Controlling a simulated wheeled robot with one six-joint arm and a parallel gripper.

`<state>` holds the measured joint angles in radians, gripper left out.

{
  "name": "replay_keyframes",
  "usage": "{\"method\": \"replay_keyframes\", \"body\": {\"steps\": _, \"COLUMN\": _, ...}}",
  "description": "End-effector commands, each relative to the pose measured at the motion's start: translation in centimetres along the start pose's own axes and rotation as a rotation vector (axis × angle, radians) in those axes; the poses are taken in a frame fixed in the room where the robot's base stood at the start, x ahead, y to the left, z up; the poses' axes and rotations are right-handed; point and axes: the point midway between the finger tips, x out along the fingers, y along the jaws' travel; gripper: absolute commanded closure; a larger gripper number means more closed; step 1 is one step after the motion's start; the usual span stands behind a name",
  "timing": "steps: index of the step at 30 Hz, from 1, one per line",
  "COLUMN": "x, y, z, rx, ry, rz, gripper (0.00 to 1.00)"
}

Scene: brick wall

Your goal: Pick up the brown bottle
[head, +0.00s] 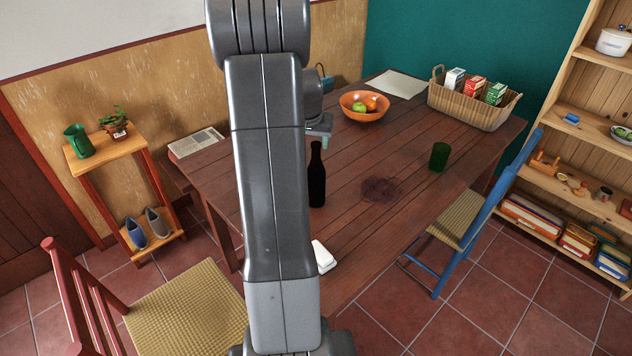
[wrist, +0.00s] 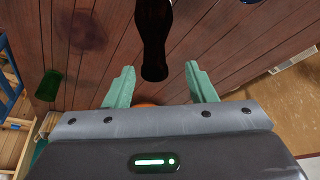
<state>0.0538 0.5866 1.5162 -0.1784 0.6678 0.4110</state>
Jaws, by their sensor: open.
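The brown bottle (head: 317,178) looks very dark, almost black. It stands upright on the wooden table in the head view, just right of my arm. In the wrist view the bottle (wrist: 154,40) enters from the top edge and lies between the lines of the two fingers, mostly ahead of their tips. My gripper (wrist: 160,85) is open with its two green fingers apart and nothing held. In the head view my gripper (head: 320,131) is partly hidden by my arm and appears close above the bottle's top.
The wooden table (head: 410,140) carries an orange fruit bowl (head: 354,114), a wicker basket (head: 465,108) of cartons, a green cup (head: 439,157), a dark stain (head: 381,189) and a white object (head: 323,257). A blue chair (head: 480,215) stands at the right side.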

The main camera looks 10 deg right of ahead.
Motion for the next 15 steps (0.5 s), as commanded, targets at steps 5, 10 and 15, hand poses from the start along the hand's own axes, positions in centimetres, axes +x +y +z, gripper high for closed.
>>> {"method": "replay_keyframes", "body": {"steps": 5, "x": 2.3, "y": 0.7, "z": 0.0, "rx": 0.000, "ry": -0.005, "rz": 0.002, "gripper": 0.49}}
{"method": "replay_keyframes", "body": {"steps": 10, "x": 4.1, "y": 0.6, "z": 0.0, "rx": -0.001, "ry": -0.003, "rz": 0.001, "gripper": 0.49}}
{"method": "replay_keyframes", "body": {"steps": 15, "x": 4.5, "y": 0.6, "z": 0.0, "rx": 0.000, "ry": -0.001, "rz": 0.000, "gripper": 0.49}}
